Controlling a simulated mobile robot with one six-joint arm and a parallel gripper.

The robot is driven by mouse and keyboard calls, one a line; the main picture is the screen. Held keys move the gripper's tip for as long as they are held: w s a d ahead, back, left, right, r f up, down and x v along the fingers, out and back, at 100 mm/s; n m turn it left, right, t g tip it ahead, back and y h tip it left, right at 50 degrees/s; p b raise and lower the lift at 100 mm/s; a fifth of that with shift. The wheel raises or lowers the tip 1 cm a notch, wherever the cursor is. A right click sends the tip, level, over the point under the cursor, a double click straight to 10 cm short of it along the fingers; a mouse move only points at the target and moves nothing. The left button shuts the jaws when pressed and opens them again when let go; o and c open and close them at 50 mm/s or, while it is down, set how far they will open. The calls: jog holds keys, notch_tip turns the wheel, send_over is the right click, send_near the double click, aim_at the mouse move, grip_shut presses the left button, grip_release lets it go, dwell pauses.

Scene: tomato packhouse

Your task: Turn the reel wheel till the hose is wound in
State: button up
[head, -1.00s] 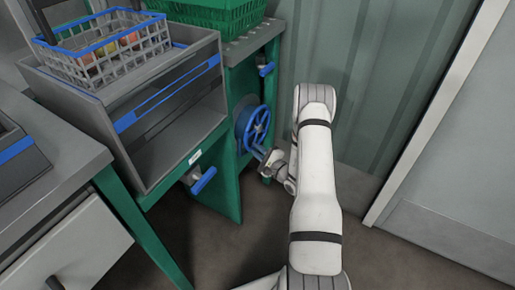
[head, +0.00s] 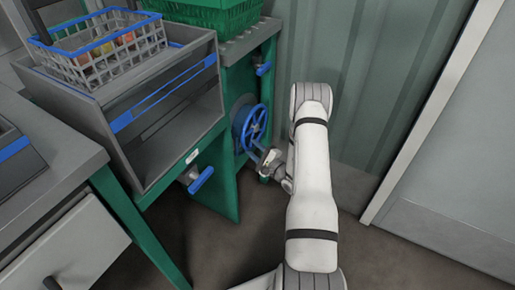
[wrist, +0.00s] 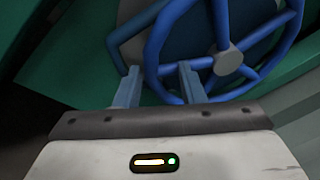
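The blue spoked reel wheel (head: 255,126) is mounted on the side of the green bench frame in the head view. It fills the upper part of the wrist view, with its grey hub (wrist: 228,62) right of centre. My gripper (wrist: 158,78) is at the wheel's lower left rim in the wrist view, its two blue-grey fingers spread apart. The rim shows between the fingers, but I cannot tell whether they touch it. In the head view my gripper (head: 263,157) is just below the wheel, small and partly hidden by my arm. I cannot make out the hose clearly.
A grey box (head: 165,160) sits on the green bench left of the wheel, with a wire basket (head: 75,70) on top. A blue-handled valve (head: 201,180) projects below it. A corrugated wall (head: 385,70) stands behind my arm. Floor is clear at right.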

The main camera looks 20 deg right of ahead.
jog(key=p+v, duration=0.1)
jog(key=v, duration=0.6)
jog(key=shift+s+p, duration=0.3)
jog(key=shift+p, duration=0.05)
jog(key=shift+d, duration=0.1)
